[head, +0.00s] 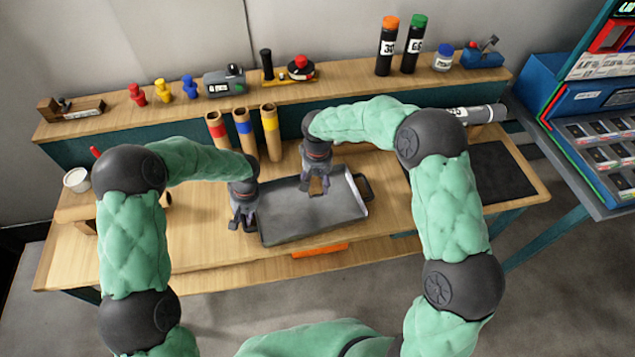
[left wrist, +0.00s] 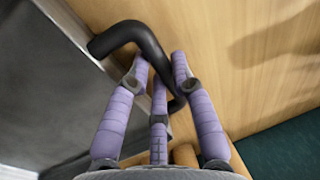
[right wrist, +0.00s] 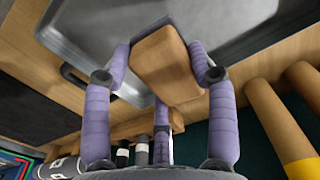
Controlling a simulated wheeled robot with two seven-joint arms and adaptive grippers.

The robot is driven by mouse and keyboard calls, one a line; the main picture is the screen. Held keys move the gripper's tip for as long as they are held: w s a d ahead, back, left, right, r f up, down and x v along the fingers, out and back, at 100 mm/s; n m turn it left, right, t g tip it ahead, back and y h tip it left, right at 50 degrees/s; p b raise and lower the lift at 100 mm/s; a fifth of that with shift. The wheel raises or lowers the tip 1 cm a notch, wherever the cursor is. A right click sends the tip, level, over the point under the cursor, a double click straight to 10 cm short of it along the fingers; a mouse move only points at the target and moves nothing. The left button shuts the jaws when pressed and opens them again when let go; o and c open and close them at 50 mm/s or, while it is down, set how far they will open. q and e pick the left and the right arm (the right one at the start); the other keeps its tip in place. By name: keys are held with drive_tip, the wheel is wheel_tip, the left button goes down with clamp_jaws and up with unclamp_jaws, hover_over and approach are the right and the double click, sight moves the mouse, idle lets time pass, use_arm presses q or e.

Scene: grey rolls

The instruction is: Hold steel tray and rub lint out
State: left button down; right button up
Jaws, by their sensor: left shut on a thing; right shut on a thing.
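The grey steel tray (head: 300,224) lies on the wooden bench in the head view, its raised rim around a flat floor. My left gripper (head: 242,222) is at its left end; in the left wrist view it is shut on the tray's black bar handle (left wrist: 143,36). My right gripper (head: 317,190) is over the tray's back part, pointing down. In the right wrist view it is shut on a tan wooden-looking block (right wrist: 162,62). The block's underside is hidden, so I cannot tell whether it touches the tray. I cannot make out any lint.
Several cardboard tubes with coloured bands (head: 243,135) stand just behind the tray. A dark mat (head: 497,172) lies to the right and a white cup (head: 77,180) to the left. The back shelf (head: 350,78) holds bottles and small tools. An orange piece (head: 320,250) is in front of the tray.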

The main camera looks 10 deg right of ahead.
use_arm(q)
drive_tip(key=c, duration=1)
unclamp_jaws()
wheel_tip(320, 180, up, 12)
drive_tip(key=d, duration=0.2)
drive_tip(key=shift+w+d, duration=0.15)
drive_tip(key=shift+f, duration=0.15)
